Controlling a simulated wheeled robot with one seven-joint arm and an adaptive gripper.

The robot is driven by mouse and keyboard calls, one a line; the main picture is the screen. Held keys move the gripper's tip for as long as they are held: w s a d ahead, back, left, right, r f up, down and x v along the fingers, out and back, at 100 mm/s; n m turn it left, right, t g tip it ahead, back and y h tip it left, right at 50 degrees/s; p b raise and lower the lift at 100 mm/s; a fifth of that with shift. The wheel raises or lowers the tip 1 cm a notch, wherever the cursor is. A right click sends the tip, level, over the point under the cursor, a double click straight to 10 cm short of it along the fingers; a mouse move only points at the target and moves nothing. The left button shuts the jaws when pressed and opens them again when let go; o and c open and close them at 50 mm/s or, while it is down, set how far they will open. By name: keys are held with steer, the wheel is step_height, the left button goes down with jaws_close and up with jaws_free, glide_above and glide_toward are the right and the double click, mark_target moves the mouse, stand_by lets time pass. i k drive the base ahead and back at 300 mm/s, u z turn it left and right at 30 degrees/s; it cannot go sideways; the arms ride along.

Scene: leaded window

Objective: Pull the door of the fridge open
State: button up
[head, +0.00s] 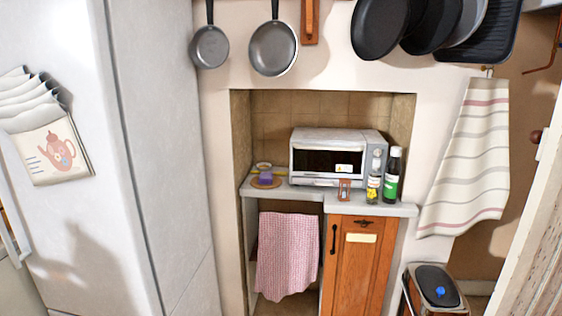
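The white fridge (165,130) stands tall at the left of the head view and is cut off by the top and bottom edges. Its door (75,215) faces left of the picture's middle and looks shut, with only a thin dark seam along its right edge. A pale upright handle (12,222) shows at the far left edge, partly cut off. A holder with papers and a teapot picture (52,150) hangs on the door. A dark shadow falls on the lower door. My gripper is not in view.
Right of the fridge, an alcove holds a counter (395,209) with a toaster oven (335,157) and bottles. Pans (273,48) hang above. A striped towel (468,160) and a bin (436,288) are at the right, beside a pale door edge (535,215).

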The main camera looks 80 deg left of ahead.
mark_target(82, 242)
steer(key=u, duration=4.15)
steer(key=k, duration=0.45)
steer(key=u, duration=0.55)
steer(key=i, duration=0.35)
steer(key=u, duration=0.75)
